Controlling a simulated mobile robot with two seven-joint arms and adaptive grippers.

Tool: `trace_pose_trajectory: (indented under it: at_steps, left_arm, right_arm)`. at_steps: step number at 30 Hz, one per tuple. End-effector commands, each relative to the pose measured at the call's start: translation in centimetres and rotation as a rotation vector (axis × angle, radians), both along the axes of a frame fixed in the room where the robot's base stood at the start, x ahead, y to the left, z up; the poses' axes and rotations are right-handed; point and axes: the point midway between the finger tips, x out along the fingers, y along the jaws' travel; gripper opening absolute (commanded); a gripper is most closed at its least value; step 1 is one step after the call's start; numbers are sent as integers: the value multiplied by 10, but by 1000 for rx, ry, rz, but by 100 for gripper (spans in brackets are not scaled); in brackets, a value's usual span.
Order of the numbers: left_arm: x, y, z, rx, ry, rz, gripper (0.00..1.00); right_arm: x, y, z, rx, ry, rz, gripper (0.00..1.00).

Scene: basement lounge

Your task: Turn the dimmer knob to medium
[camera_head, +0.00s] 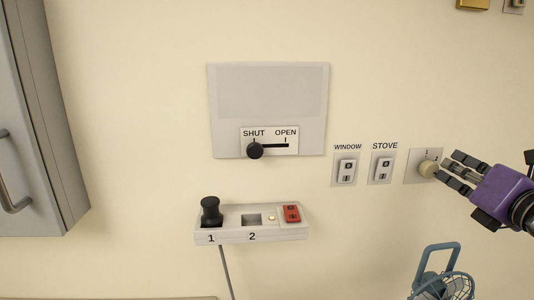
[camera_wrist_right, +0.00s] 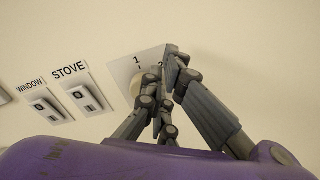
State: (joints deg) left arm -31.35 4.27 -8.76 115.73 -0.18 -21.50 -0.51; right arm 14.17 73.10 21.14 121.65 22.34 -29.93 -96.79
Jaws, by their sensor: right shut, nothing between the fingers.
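The dimmer knob (camera_head: 428,168) is a round cream knob on a light grey wall plate (camera_head: 412,178), at the right of the head view. A "1" shows on the plate above it. My right gripper (camera_head: 447,170), with a purple body, comes in from the right, and its fingertips are close to the knob. In the right wrist view the shut fingers (camera_wrist_right: 172,75) cover much of the knob (camera_wrist_right: 138,92) and part of the plate's markings. I cannot tell whether they touch it. The knob's pointer is not clear. My left gripper is not in view.
WINDOW (camera_head: 346,170) and STOVE (camera_head: 383,168) switches sit left of the knob plate. A blue wire-caged object (camera_head: 440,275) stands below. A grey cabinet (camera_head: 40,110) is at far left.

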Motion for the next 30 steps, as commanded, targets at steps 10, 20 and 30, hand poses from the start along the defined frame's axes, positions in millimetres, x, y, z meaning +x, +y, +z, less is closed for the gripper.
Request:
trace_pose_trajectory:
  at_steps: [10, 20, 30]
  left_arm:
    - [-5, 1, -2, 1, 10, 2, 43]
    - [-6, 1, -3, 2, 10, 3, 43]
    - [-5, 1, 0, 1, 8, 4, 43]
  right_arm:
    - [3, 1, 4, 0, -8, 4, 0]
    - [3, 4, 5, -1, -12, 6, 0]
    - [2, 6, 5, 0, -12, 8, 0]
